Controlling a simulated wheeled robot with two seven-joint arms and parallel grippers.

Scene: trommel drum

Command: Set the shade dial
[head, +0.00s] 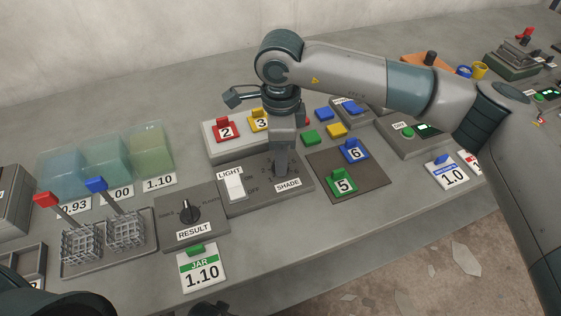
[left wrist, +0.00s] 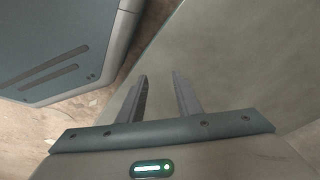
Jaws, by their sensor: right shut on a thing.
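The shade dial's panel (head: 301,198), marked SHADE, is in the middle of the bench in the head view. My right gripper (head: 281,172) points straight down over the panel and is shut on the shade dial. The fingers and wrist hide the knob, so its pointer setting cannot be read. A few scale marks show around it. My left gripper (left wrist: 160,95) shows in the left wrist view, with its two fingers apart and nothing between them.
A white LIGHT switch (head: 234,184) is just left of the dial. The RESULT knob (head: 189,211) and JAR 1.10 card (head: 201,270) are nearer. Numbered blocks stand on a grey box (head: 236,148) behind and a dark mat (head: 370,190) at right. Wire baskets (head: 80,243) stand left.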

